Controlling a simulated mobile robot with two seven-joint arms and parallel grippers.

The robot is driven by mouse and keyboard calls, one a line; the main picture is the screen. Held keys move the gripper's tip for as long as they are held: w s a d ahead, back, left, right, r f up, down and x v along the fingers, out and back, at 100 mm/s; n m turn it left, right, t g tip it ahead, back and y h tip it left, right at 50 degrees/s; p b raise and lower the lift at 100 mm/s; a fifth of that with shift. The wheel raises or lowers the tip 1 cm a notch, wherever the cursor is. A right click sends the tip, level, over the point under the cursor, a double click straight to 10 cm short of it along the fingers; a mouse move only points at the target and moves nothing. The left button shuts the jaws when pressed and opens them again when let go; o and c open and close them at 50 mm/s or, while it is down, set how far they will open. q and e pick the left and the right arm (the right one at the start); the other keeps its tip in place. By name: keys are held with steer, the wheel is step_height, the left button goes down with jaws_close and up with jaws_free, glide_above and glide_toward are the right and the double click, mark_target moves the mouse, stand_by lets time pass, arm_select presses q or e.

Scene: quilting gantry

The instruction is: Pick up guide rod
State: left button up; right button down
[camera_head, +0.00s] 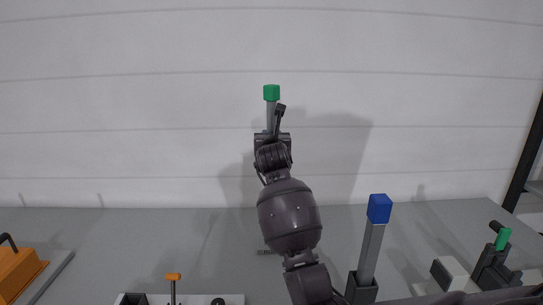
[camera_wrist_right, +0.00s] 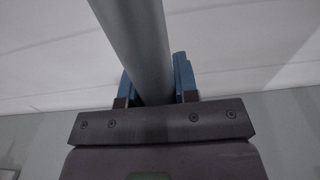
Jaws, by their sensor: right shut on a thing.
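A grey guide rod with a green cap (camera_head: 271,93) is held upright in front of the white wall, above the grey table. My right gripper (camera_head: 271,135) is shut on the rod's shaft below the cap. In the right wrist view, the grey shaft (camera_wrist_right: 137,40) runs between the two blue fingers of my right gripper (camera_wrist_right: 154,82). The rod's lower end is hidden behind my arm in the head view. My left gripper is not in view.
A grey post with a blue cap (camera_head: 379,209) stands in a dark socket (camera_head: 361,289) right of my arm. A dark fixture with a green-tipped lever (camera_head: 503,239) and a white block (camera_head: 450,273) are at right. An orange block (camera_head: 18,273) is far left. An orange-topped handle (camera_head: 173,277) is front left.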

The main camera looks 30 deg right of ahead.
mark_target(271, 97)
step_height(271, 97, up, 11)
steer(key=shift+f, duration=0.2)
steer(key=shift+r, duration=0.55)
step_height(271, 97, down, 18)
steer(key=shift+f, duration=1.05)
